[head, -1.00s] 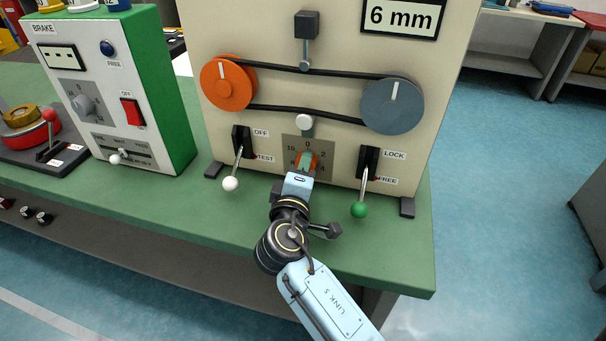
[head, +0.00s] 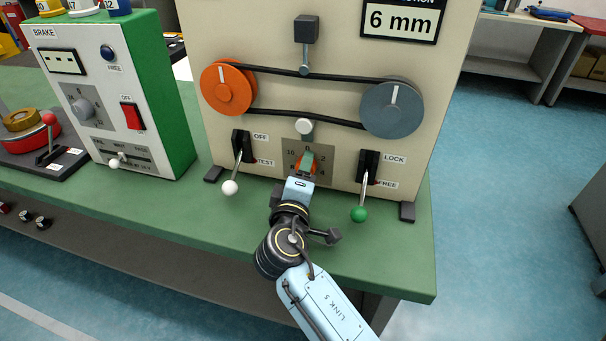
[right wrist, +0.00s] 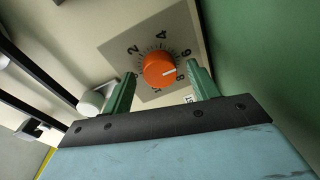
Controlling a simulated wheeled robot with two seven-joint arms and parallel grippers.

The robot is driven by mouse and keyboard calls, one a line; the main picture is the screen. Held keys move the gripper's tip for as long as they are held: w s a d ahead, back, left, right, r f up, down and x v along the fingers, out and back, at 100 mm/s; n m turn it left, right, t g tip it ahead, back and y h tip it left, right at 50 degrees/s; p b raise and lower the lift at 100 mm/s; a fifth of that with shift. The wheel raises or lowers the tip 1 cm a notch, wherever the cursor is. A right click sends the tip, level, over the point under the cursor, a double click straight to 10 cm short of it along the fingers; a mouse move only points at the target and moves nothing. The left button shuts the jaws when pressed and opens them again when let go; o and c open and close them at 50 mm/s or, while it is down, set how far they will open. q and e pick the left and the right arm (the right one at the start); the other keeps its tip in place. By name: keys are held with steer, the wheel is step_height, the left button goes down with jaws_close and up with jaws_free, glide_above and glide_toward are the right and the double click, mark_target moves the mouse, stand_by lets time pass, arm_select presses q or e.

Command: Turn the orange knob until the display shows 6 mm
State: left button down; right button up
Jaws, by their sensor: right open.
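The display (head: 401,20) at the top of the beige panel reads 6 mm. The orange knob (right wrist: 157,68) sits on a grey numbered dial plate (right wrist: 178,38) low on the panel. In the right wrist view its white pointer line points close to the 8. My right gripper (right wrist: 162,74) is open, its green fingers on either side of the knob with visible gaps. In the head view the right gripper (head: 304,168) covers much of the knob. My left gripper is not in view.
A white-tipped lever (head: 231,187) stands left of the dial and a green-tipped lever (head: 359,213) right of it. Above are an orange pulley (head: 228,90) and a grey pulley (head: 391,112) joined by a belt. A BRAKE box (head: 85,110) stands at left.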

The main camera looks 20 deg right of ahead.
steer(key=v, duration=1.3)
steer(key=shift+s+a, duration=0.1)
